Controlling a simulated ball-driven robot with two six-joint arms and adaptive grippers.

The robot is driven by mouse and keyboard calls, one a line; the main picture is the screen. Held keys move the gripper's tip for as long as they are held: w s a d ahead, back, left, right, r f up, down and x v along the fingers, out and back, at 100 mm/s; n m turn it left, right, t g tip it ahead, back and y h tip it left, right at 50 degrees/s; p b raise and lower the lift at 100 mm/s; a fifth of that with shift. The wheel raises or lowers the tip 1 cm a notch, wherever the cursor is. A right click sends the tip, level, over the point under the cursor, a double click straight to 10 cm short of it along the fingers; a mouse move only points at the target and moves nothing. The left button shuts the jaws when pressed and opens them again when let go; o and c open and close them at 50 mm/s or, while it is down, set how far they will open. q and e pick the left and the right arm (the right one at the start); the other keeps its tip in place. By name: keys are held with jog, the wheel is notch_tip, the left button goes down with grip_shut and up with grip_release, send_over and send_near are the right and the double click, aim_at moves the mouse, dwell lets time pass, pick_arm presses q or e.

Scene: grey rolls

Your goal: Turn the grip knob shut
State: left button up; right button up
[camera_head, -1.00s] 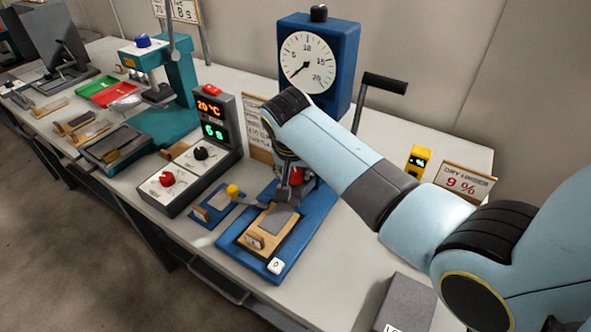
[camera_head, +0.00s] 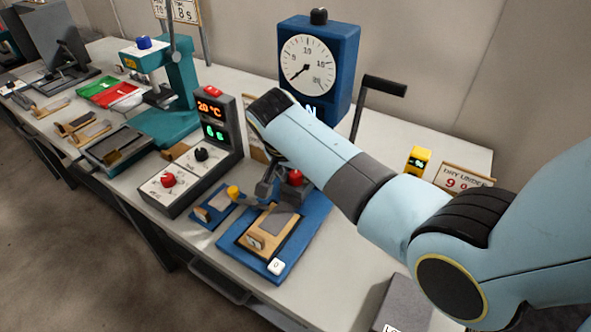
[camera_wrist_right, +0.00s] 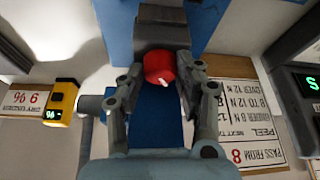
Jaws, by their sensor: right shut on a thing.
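The red grip knob (camera_wrist_right: 160,68) with a white pointer mark sits between my right gripper's fingertips (camera_wrist_right: 163,76) in the right wrist view. Both fingers press on its sides. In the head view the knob (camera_head: 295,177) shows partly behind my right gripper (camera_head: 279,186), on the blue peel tester with the round dial (camera_head: 307,63). A wooden-edged plate (camera_head: 257,241) with a grey strip lies on the tester's blue base (camera_head: 239,257) in front of the knob. My left gripper is out of view.
A control box (camera_head: 168,193) with red and black knobs stands left of the tester. A crank handle (camera_head: 384,85) sticks out at the right. A yellow meter (camera_head: 418,160) and a sign (camera_head: 463,181) stand further right.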

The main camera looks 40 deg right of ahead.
jog(key=m+g, duration=0.1)
jog(key=m, duration=0.2)
jog(key=shift+w, duration=0.1)
jog(key=m+g+b, duration=0.1)
jog(key=m, duration=0.2)
jog(key=shift+w+m+h, duration=0.1)
jog(key=shift+m+h, duration=0.2)
jog(key=m+g+b, duration=0.2)
jog(key=m, duration=0.2)
jog(key=shift+w, duration=0.1)
jog(key=shift+m+g+y+b, duration=0.45)
jog(key=shift+m+g+y, duration=0.15)
jog(key=shift+m, duration=1.1)
jog(key=o, duration=1.1)
jog(key=shift+o, duration=0.2)
jog(key=shift+w+r, duration=0.1)
